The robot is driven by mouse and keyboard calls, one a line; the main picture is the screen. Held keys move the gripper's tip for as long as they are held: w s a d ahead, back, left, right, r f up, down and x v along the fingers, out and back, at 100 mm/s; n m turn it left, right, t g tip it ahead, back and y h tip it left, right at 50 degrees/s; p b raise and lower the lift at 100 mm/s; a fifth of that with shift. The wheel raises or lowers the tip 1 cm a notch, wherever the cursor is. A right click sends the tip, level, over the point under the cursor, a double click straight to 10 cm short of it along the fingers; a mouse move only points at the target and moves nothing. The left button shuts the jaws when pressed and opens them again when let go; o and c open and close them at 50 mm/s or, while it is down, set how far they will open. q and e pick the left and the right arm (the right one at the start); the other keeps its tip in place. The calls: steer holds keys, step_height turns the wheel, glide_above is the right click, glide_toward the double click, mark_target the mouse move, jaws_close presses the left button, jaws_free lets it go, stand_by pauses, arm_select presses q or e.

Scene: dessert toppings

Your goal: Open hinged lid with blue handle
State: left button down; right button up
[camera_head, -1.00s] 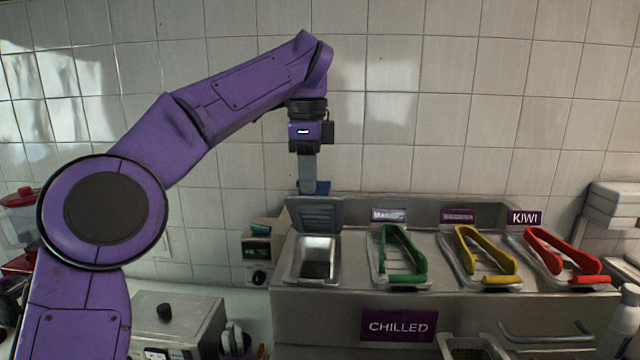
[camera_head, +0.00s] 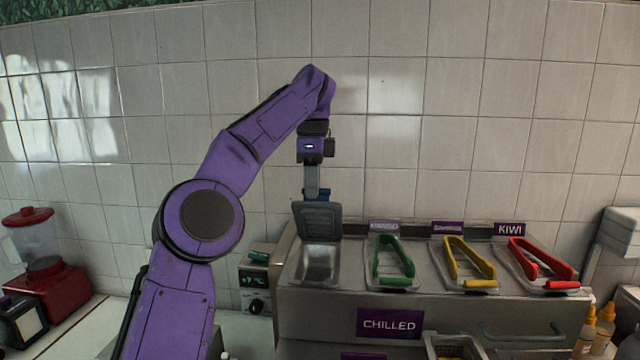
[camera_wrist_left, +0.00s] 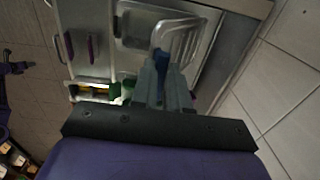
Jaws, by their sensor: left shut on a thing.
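The hinged lid (camera_head: 319,219) is a grey metal panel standing raised at the back of the leftmost bin (camera_head: 318,264), which is uncovered and shows its metal inside. The lid's blue handle (camera_head: 325,194) shows at its upper edge, partly hidden by my gripper. My left gripper (camera_head: 312,194) points down and is shut on the blue handle. The wrist view also shows the blue handle (camera_wrist_left: 161,62) between the fingers, with the lid (camera_wrist_left: 185,35) beyond.
To the right, green tongs (camera_head: 394,262), yellow tongs (camera_head: 468,262) and red tongs (camera_head: 541,262) lie on neighbouring bins. A CHILLED sign (camera_head: 388,323) is on the counter front. A red blender (camera_head: 42,262) stands far left. The tiled wall is close behind.

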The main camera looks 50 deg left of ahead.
arm_select(q)
steer(key=shift+s+d+r, duration=0.4)
steer(key=shift+s+r, duration=0.1)
steer(key=shift+r, duration=0.1)
stand_by(0.3)
steer(key=c, duration=1)
jaws_free()
steer(key=shift+f, duration=0.1)
